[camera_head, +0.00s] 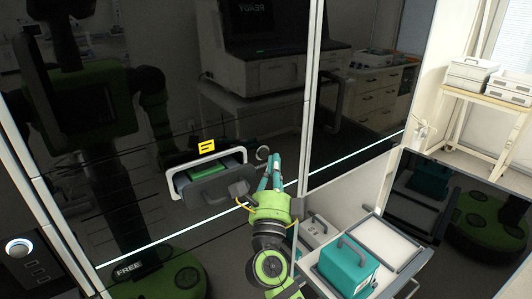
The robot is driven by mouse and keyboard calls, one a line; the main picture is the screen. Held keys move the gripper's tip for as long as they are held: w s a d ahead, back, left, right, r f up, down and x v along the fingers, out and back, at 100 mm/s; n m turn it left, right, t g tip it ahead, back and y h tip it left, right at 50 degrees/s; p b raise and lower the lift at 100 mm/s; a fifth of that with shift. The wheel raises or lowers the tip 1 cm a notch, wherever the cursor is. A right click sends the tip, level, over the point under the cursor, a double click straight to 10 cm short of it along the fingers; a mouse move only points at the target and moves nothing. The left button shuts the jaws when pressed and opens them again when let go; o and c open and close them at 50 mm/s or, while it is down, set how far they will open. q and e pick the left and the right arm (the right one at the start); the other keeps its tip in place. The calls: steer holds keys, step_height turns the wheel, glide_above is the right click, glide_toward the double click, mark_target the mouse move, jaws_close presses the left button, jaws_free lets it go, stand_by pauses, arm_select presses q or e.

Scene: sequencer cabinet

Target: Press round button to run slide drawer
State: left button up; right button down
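A round button (18,247) with a pale lit ring sits on the dark panel at the lower left, far from my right gripper. A small slide drawer (186,192) with a light frame and a grey front stands out from the cabinet's dark front, with a green item (216,165) inside. My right gripper (269,168) has teal fingers pointing up at the dark front, just right of the drawer. Its fingers look close together, but the gap is unclear. A small pale ring (262,152) shows by the fingertips; I cannot tell if it is touched. My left gripper is out of view.
A pulled-out tray at the lower right holds a teal box (346,266) with a handle, beside my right arm. A yellow label (206,146) is above the drawer. The glossy front mirrors the room and my body. A wooden stand (470,107) with grey boxes is at the upper right.

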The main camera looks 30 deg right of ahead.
steer(key=shift+s, duration=0.15)
steer(key=s, duration=0.2)
steer(key=s+p, duration=0.1)
steer(key=s, duration=0.1)
steer(key=shift+s+d, duration=0.2)
steer(key=shift+s, duration=0.2)
stand_by(0.9)
